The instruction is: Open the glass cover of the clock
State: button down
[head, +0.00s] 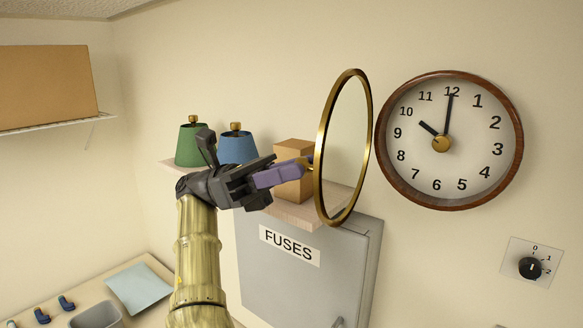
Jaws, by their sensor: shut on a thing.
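The round wall clock (470,160) has a brown wooden rim and a white face, with hands near 10 o'clock. Its brass-ringed glass cover (345,150) stands swung out to the left of the clock, seen almost edge-on, with the face uncovered. The hinge is not clearly visible. My gripper (298,170), with purple fingertips, is to the left of the cover. It is shut at the small brass knob on the cover's left side; the fingertips partly hide the knob.
A small shelf (290,212) behind my gripper holds a green shade (187,148), a blue shade (237,150) and a brown box (296,190). Below is a grey fuse cabinet (285,285). A dial switch (530,267) is at lower right.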

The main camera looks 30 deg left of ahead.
jog(key=c, duration=1.2)
grip_release()
jog(key=shift+w+d, duration=0.1)
jog(key=shift+d+f, duration=0.1)
